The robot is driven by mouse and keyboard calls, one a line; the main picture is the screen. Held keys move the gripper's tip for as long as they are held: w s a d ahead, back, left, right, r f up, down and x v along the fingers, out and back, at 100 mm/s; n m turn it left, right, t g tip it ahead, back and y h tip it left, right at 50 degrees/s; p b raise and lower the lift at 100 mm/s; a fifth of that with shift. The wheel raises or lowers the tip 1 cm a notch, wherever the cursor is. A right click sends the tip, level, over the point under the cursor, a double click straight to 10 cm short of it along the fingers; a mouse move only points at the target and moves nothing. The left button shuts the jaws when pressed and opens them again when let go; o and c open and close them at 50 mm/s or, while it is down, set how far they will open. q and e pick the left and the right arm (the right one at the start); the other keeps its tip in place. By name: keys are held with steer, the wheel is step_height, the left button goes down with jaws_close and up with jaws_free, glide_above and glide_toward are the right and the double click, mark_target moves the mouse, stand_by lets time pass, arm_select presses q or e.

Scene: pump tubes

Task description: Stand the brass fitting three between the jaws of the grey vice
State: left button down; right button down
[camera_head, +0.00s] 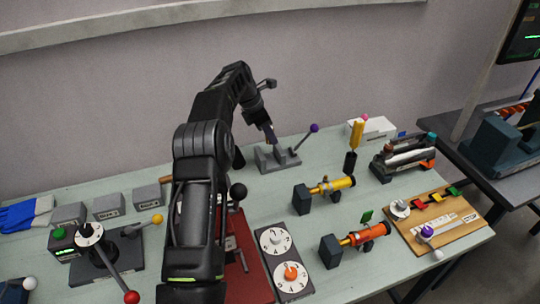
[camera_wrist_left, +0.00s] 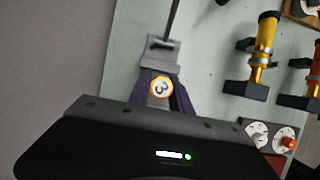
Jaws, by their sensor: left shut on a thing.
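The brass fitting three (camera_wrist_left: 161,88) shows end-on in the left wrist view, a brass-rimmed face marked "3". My left gripper (camera_head: 270,137) is shut on it; its dark fingers (camera_wrist_left: 160,96) lie on both sides of the fitting. The grey vice (camera_head: 277,160), with a purple-knobbed lever (camera_head: 314,128), stands near the table's back edge. The gripper points down at the vice from just above. In the left wrist view the vice (camera_wrist_left: 158,50) lies right beyond the fitting. I cannot tell whether the fitting is between the jaws or touches them. My right gripper is not in view.
A yellow pump (camera_head: 335,187) and an orange pump (camera_head: 362,237) stand right of my arm, near a dial plate (camera_head: 272,241). A rack of tubes (camera_head: 405,152) stands right of the vice. Grey blocks (camera_head: 108,206) and a red-knobbed lever (camera_head: 131,297) are at left.

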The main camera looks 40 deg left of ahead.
arm_select(q)
glide_above(274, 159)
steer(key=s, duration=0.1)
steer(key=f, duration=0.2)
steer(key=a+f, duration=0.1)
steer(key=f, duration=0.1)
steer(key=shift+s+f+p, duration=0.1)
steer(key=shift+s+p, duration=0.05)
steer(key=shift+p, duration=0.25)
step_height(274, 159, down, 3)
steer(key=shift+f+p, duration=0.1)
steer(key=shift+p, duration=0.55)
steer(key=shift+f, duration=0.25)
steer(key=shift+f, duration=0.2)
steer(key=c, duration=1.2)
jaws_free()
steer(key=shift+o, duration=0.2)
steer(key=shift+r, duration=0.1)
